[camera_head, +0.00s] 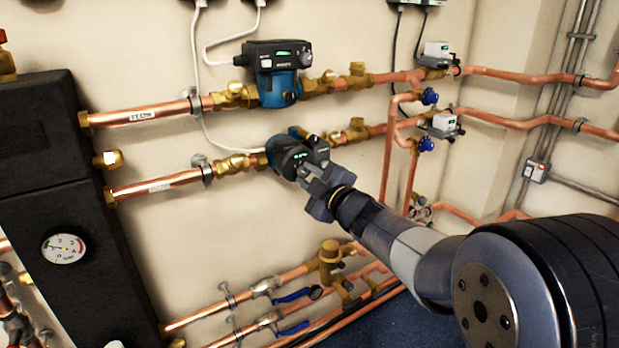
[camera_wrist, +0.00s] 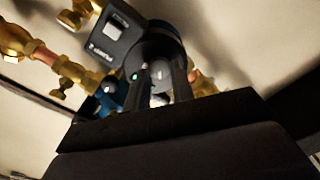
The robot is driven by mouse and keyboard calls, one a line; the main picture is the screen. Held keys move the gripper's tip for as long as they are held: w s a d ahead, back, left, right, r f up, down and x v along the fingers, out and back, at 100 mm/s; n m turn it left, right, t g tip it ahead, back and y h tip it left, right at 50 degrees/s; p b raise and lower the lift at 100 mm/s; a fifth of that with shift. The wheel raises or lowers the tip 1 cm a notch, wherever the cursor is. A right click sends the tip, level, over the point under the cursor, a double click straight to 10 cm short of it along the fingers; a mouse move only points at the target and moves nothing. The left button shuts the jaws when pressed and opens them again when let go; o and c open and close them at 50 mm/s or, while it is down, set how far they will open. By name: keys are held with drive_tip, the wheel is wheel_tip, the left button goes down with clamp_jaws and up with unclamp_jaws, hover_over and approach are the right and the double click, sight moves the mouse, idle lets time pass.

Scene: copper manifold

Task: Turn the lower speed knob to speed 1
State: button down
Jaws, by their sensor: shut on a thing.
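The lower pump (camera_head: 283,150) is a blue body with a dark control head on the lower copper pipe. My gripper (camera_head: 312,171) reaches it from the lower right and covers part of its front. In the wrist view, my gripper (camera_wrist: 163,82) has its two dark fingers on either side of the round dark lower speed knob (camera_wrist: 158,50), shut on it. A small light mark shows on the knob between the fingers. A green light glows beside the left finger. The knob's speed setting cannot be read.
The upper pump (camera_head: 275,75) sits on the pipe just above. Blue valve knobs (camera_head: 429,97) and grey actuator boxes (camera_head: 444,122) are to the right. A black cabinet with a pressure gauge (camera_head: 63,248) stands at the left. Blue-handled valves (camera_head: 292,296) lie below.

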drive_tip(key=c, duration=1.2)
unclamp_jaws()
drive_tip(key=v, duration=1)
drive_tip(key=shift+s+d+p, duration=0.25)
drive_tip(key=shift+s+p, duration=0.1)
drive_tip(key=shift+p, duration=0.1)
drive_tip(key=b+x, duration=0.1)
drive_tip(key=x, duration=0.9)
drive_tip(key=shift+w+a, duration=0.2)
drive_tip(key=shift+w, duration=0.05)
drive_tip(key=shift+w+a, duration=0.1)
drive_tip(key=shift+w, duration=0.05)
